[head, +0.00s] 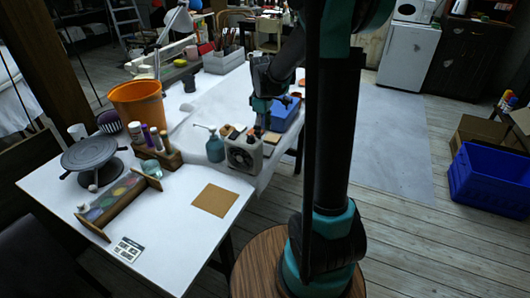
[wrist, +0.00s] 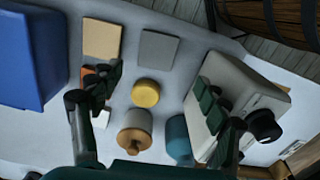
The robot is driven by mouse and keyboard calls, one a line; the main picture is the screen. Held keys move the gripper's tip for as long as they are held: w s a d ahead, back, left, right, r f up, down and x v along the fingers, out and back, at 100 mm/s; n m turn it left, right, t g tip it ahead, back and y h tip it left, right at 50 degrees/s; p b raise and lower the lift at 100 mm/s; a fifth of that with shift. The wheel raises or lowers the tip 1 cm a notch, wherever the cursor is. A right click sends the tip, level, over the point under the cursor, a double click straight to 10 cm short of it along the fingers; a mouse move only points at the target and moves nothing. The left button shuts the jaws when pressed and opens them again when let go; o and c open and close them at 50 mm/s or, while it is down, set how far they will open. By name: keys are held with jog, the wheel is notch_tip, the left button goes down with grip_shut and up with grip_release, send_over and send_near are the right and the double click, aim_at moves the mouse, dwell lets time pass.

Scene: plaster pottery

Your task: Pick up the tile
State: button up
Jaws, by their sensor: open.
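In the wrist view a tan square tile (wrist: 102,40) and a grey square tile (wrist: 158,50) lie flat side by side on the white table. A small orange piece (wrist: 88,71) is partly hidden behind my left finger; a small white piece (wrist: 102,118) lies below it. The frames do not show which one the task means. My gripper (wrist: 158,84) is open and empty above the table, its fingers spread wide to either side of a yellow round object (wrist: 146,93). In the head view my gripper (head: 262,106) hangs over the table beside the blue bin.
The blue bin (wrist: 30,55) stands at the left. A beige boxy device (wrist: 245,85) stands close to my right finger. A brown-and-tan jar (wrist: 135,130) and a teal bottle (wrist: 178,138) stand near the bottom. A brown square sheet (head: 214,199) lies on the front table.

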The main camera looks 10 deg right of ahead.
aim_at(265, 151)
jog(key=shift+w+d+f, duration=0.1)
jog(key=shift+d+f, duration=0.05)
jog(key=shift+f, duration=1.8)
jog(key=shift+w+d+f, duration=0.1)
jog(key=shift+f, duration=1.8)
jog(key=c, duration=1.3)
jog(key=shift+r, duration=0.15)
